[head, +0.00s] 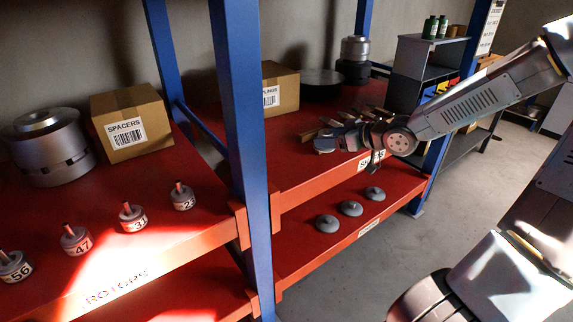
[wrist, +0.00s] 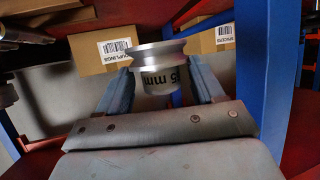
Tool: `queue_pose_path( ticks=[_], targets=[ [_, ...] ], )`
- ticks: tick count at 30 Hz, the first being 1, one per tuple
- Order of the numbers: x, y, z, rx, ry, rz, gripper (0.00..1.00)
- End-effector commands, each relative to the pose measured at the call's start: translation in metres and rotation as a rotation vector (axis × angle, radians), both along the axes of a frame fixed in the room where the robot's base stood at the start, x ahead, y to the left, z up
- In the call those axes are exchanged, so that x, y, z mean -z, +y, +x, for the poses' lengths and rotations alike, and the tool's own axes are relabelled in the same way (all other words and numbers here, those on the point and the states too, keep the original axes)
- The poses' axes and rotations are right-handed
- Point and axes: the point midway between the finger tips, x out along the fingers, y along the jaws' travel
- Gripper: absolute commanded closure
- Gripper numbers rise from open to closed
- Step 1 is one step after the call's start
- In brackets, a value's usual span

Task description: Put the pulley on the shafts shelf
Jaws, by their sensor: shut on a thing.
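The pulley (wrist: 162,52) is a silver flanged wheel with a paler hub whose upside-down marking ends in "mm". It sits between the two fingers of my gripper (wrist: 165,88), which is shut on it. In the head view my gripper (head: 326,138) is over the upper red shelf (head: 292,172) of the right-hand bay. That shelf's front label (head: 371,160) starts with "S" and is partly hidden by my arm. The pulley is hard to make out in the head view, and I cannot tell whether it touches the shelf.
On that shelf stand a couplings box (head: 281,90), a dark disc (head: 322,78) and a grey cylindrical unit (head: 354,58). A blue post (head: 241,110) divides the bays. Several numbered rotors (head: 133,216) and a spacers box (head: 130,120) are on the left. Grey discs (head: 351,208) lie below.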

Motion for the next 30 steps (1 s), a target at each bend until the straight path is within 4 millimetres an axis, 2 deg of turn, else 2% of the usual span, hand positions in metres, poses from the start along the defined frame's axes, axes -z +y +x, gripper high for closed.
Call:
queue_pose_path(
  ticks=[14,30],
  targets=[
    [0.017,0.029,0.019,0.012,0.0,0.0,0.74],
    [0.044,0.076,0.042,0.013,0.001,0.002,0.74]
  ],
)
